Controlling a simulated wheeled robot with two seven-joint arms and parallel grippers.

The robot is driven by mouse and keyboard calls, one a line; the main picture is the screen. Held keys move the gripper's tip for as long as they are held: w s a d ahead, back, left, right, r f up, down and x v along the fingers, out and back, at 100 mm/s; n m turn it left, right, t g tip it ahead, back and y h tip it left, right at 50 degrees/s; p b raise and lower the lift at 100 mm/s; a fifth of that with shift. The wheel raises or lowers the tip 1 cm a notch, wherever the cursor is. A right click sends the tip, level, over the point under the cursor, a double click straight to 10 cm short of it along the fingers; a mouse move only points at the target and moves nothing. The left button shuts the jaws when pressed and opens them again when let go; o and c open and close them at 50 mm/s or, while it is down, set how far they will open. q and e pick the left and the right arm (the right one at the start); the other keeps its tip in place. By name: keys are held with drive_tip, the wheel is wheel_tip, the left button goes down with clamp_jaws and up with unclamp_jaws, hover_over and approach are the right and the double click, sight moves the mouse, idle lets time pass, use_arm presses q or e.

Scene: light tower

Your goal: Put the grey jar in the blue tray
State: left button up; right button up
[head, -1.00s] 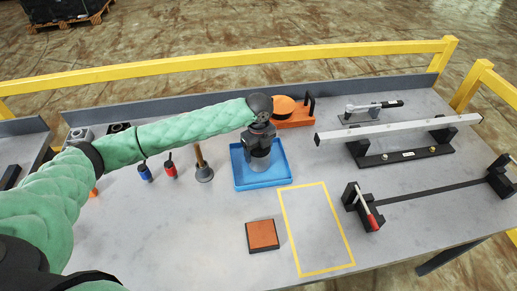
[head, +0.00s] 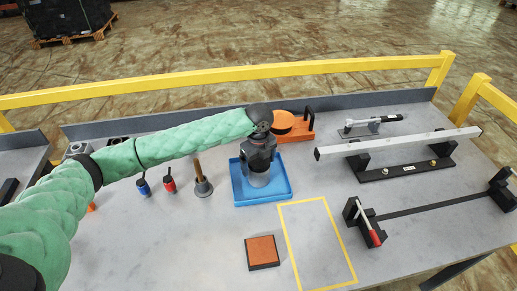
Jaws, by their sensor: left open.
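The blue tray (head: 278,194) lies on the grey table near the middle of the head view. My left gripper (head: 260,172) reaches in from the left, above the tray, and points down into it. Its jaws are open. A grey, rounded jar (head: 259,180) shows just under the gripper, inside the tray's outline. The gripper hides the upper part of the jar, and I cannot tell whether the jaws touch it. My right gripper is not in view.
An orange device (head: 294,127) stands just behind the tray. Blue (head: 143,187) and red (head: 169,184) small items and a wooden-handled tool (head: 202,186) stand to the left. A brown square block (head: 262,252) lies in front. The yellow-outlined area (head: 318,245) is empty.

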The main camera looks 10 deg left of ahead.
use_arm(q)
wheel_tip(320, 180, up, 9)
drive_tip(key=b, duration=0.3)
drive_tip(key=shift+r, duration=0.65)
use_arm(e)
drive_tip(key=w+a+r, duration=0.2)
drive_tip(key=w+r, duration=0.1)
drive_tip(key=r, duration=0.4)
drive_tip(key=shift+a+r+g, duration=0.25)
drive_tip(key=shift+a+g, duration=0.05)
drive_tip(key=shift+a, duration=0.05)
use_arm(q)
drive_tip(key=shift+f, duration=0.1)
